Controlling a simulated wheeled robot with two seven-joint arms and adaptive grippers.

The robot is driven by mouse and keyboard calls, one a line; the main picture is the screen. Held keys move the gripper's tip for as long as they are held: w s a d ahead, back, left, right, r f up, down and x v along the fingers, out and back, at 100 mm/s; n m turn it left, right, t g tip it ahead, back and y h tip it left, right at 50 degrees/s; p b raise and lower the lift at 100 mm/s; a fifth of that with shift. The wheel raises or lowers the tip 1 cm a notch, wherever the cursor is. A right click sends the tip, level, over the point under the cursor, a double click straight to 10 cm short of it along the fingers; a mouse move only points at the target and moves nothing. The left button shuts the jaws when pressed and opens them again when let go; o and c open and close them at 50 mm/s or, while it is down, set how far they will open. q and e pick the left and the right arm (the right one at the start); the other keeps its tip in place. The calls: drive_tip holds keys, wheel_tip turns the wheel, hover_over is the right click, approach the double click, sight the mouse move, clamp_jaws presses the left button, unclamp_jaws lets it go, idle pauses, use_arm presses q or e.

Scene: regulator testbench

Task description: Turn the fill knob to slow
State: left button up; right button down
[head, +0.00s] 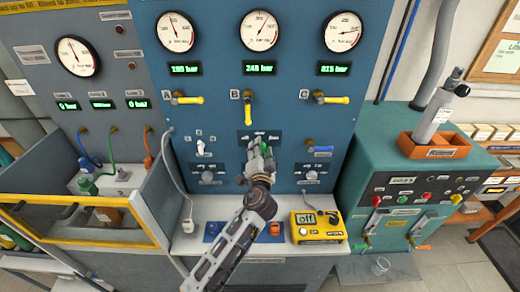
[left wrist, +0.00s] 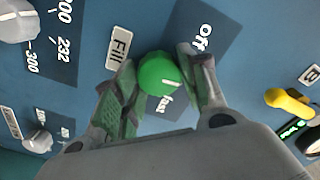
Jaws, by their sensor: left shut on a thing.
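The fill knob (left wrist: 160,73) is round and green, on the blue panel (head: 225,105) in the left wrist view. A "Fill" label (left wrist: 119,47) stands beside it, and "Off" and "fast" are printed around it. The word slow cannot be seen; my fingers cover parts of the dial plate. My left gripper (left wrist: 158,82) has one finger on each side of the knob and is shut on it. In the head view my left gripper (head: 262,150) is at the middle of the panel and largely hides the knob. My right gripper is not in view.
Yellow valve handles (head: 334,99) stick out above. A white switch (head: 201,147) is left of the gripper, and a blue handle (head: 322,149) is right. A yellow meter reading "off" (head: 317,227) stands on the white ledge (head: 275,265) below. A teal cabinet (head: 365,160) stands at right.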

use_arm(q)
drive_tip(key=shift+m, duration=0.5)
drive_tip(key=o, duration=1)
drive_tip(key=shift+d, duration=0.1)
drive_tip(key=shift+s, duration=0.1)
drive_tip(key=shift+s, duration=5.95)
